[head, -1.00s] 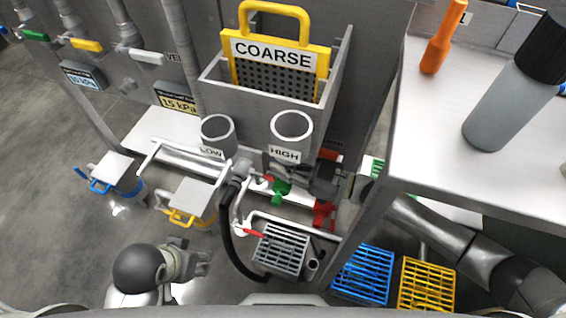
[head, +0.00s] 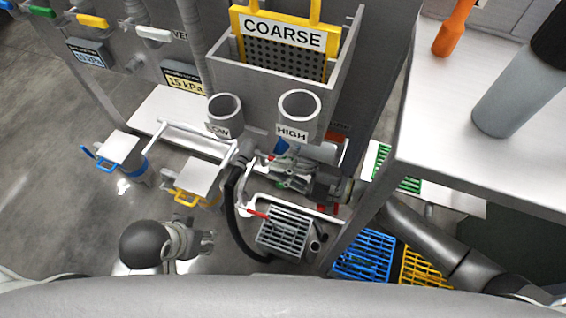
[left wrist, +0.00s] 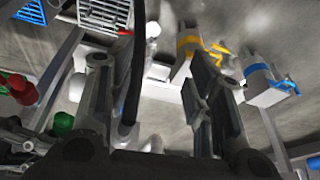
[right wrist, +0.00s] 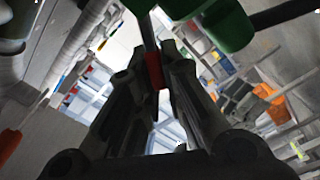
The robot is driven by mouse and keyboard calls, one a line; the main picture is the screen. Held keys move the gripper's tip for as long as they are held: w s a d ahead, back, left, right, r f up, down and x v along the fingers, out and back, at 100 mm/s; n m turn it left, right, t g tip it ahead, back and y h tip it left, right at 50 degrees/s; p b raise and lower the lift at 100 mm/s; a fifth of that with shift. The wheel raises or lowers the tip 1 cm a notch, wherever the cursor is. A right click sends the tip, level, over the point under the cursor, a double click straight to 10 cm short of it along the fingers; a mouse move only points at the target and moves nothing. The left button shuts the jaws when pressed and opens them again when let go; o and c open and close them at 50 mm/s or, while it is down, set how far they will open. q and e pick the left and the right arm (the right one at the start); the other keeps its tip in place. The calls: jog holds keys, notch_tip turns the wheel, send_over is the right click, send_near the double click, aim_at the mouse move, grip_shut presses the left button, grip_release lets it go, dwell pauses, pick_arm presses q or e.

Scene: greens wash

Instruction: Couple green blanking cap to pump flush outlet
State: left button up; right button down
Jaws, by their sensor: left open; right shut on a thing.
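My right gripper (head: 283,174) is below the hopper marked HIGH, among the pump fittings. In the right wrist view, its fingers (right wrist: 154,60) close on a small red part (right wrist: 154,72). A rounded green piece (right wrist: 228,28), possibly the blanking cap, is just beyond the fingertips; I cannot tell whether they touch. A green cap-like piece (left wrist: 63,123) and a red one (left wrist: 22,90) show at the left wrist view's left. The flush outlet cannot be picked out clearly. My left gripper (head: 208,240) is open and empty, low left of the pump.
The hopper marked HIGH (head: 299,106) and the one marked LOW (head: 224,108) stand above the fittings. A black hose (head: 231,215) curves beside a grey grate (head: 285,232). A blue crate (head: 364,254) and a yellow crate (head: 424,268) lie right. A bench (head: 440,130) overhangs my right arm.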

jog(key=shift+s+a+f+n+b, duration=0.1)
jog(key=shift+s+f+n+b, duration=0.2)
jog(key=shift+f+n, duration=0.45)
jog(key=n, duration=0.1)
jog(key=n+b, duration=0.1)
jog(key=shift+s+f+n, duration=0.1)
jog(key=shift+f+n, duration=0.25)
pick_arm(q)
jog(key=w+d+r+t, duration=0.1)
jog(key=w+t, duration=0.1)
jog(key=w, duration=0.2)
jog(key=w+d+r+t+h, duration=0.1)
jog(key=w+d+t, duration=0.1)
jog(key=w, duration=0.3)
jog(key=shift+r+t+b, duration=0.3)
jog(key=shift+t, duration=0.2)
pick_arm(e)
jog(key=shift+f+n, duration=0.15)
jog(key=shift+n, duration=0.15)
jog(key=c, duration=1.5)
grip_release()
jog(key=shift+s, duration=0.1)
jog(key=shift+c, duration=0.2)
jog(key=shift+f, duration=0.1)
